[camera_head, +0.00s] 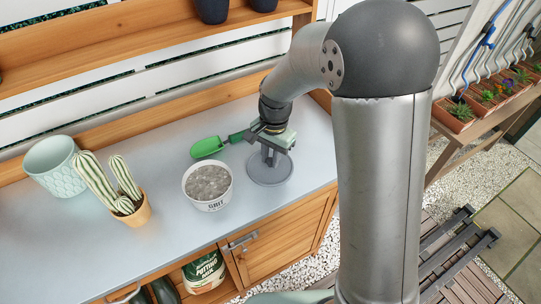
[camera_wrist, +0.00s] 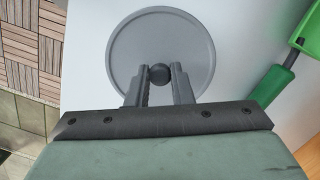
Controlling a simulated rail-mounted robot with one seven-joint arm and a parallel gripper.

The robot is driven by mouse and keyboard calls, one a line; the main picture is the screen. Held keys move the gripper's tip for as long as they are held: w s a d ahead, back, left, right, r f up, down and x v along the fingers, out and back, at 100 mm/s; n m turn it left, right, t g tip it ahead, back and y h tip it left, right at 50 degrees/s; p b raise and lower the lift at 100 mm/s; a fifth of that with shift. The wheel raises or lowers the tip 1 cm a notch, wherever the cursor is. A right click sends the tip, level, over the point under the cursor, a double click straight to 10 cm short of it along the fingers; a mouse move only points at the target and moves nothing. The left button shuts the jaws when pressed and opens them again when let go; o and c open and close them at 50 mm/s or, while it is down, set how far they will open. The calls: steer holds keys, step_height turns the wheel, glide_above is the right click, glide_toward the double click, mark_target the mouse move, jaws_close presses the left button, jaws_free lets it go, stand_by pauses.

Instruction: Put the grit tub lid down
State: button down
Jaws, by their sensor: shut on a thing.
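The grit tub lid (camera_head: 268,171) is a round grey disc with a small dark knob on top. My gripper (camera_head: 271,150) is above it. In the wrist view the two fingers of my gripper (camera_wrist: 159,78) are shut on the knob, and the lid (camera_wrist: 160,28) shows below them. The lid is level, on or very close to the grey worktop (camera_head: 312,160); I cannot tell whether it touches. The white grit tub (camera_head: 209,203) stands open to the left of the lid, with grey gravel (camera_head: 207,182) in it.
A green scoop (camera_head: 207,147) lies behind the tub, close to my gripper; its handle shows in the wrist view (camera_wrist: 273,86). A potted cactus (camera_head: 130,205) and a pale green pot (camera_head: 53,164) stand at the left. The worktop's right edge is near the lid.

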steer(key=c, duration=1.3)
jaws_free()
step_height(320, 180, up, 11)
steer(key=w, duration=0.1)
steer(key=s+d+n, duration=0.2)
steer(key=s+d, duration=0.2)
steer(key=s, duration=0.3)
steer(key=s+d+f+n+t, duration=0.1)
steer(key=s+d+n, duration=0.2)
steer(key=s, duration=0.4)
steer(key=s+d+f+n, duration=0.1)
steer(key=s+d+n, duration=0.1)
steer(key=s+d, duration=0.3)
steer(key=shift+s+d+f+t+h, duration=0.1)
steer(key=shift+s+t+h, duration=0.1)
steer(key=shift+s, duration=0.4)
steer(key=shift+s+d+t+h, duration=0.1)
steer(key=shift+s+h, duration=0.1)
steer(key=shift+s, duration=0.4)
